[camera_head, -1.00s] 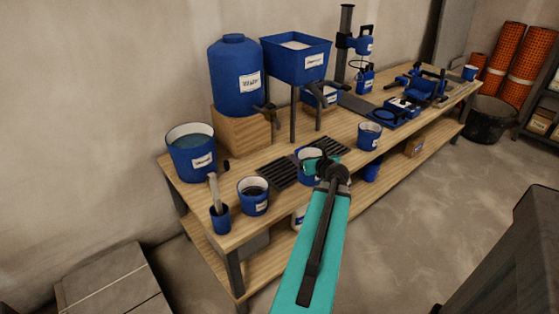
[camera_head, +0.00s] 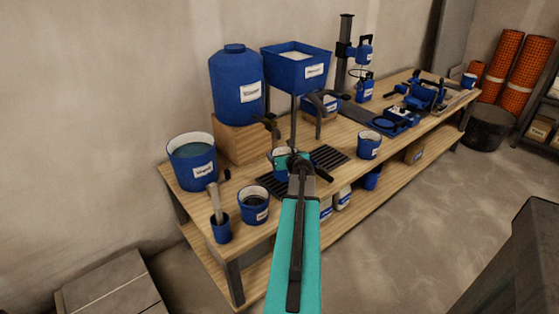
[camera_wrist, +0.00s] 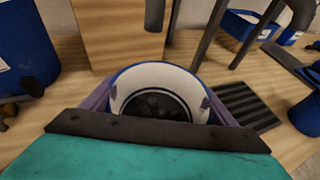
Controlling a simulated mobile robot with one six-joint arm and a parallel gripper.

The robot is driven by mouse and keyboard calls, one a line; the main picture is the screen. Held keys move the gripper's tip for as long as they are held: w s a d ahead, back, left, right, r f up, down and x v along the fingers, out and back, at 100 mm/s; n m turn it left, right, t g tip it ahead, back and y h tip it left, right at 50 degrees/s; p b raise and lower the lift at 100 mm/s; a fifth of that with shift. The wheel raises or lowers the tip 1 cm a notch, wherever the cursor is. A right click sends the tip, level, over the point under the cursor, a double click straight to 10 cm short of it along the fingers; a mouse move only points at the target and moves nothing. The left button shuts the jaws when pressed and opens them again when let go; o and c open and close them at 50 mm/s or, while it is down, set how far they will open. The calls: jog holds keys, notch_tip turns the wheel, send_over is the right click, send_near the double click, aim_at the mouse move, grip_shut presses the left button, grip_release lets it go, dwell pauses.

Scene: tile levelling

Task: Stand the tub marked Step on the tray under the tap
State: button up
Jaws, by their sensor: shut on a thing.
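A blue tub with a white inside and dark contents (camera_wrist: 155,90) is between the fingers of my gripper (camera_wrist: 155,108). In the head view the tub (camera_head: 279,154) is partly hidden behind my gripper (camera_head: 297,162), and its marking cannot be read. The black slatted tray (camera_head: 329,157) lies on the bench around and below it; the tray also shows right of the tub in the wrist view (camera_wrist: 245,106). The dark tap (camera_head: 271,123) of the big blue water barrel (camera_head: 237,85) is just behind and above the tub. I cannot tell whether the tub touches the tray.
An open blue bucket (camera_head: 193,160), a cup with a tool (camera_head: 220,228) and a dark-filled tub (camera_head: 253,206) stand at the left. A blue hopper (camera_head: 297,68) stands on legs behind the tray. Another tub (camera_head: 369,145) stands to the right.

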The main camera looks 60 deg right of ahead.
jog(key=shift+w, duration=0.15)
jog(key=shift+w+d, duration=0.2)
jog(key=shift+w, duration=0.35)
jog(key=shift+f+b, duration=0.3)
jog(key=shift+f, duration=1.45)
jog(key=shift+f, duration=0.15)
jog(key=o, duration=1.7)
jog(key=shift+o, duration=0.2)
jog(key=shift+a, duration=0.15)
jog(key=v, duration=1.2)
jog(key=shift+s, duration=0.1)
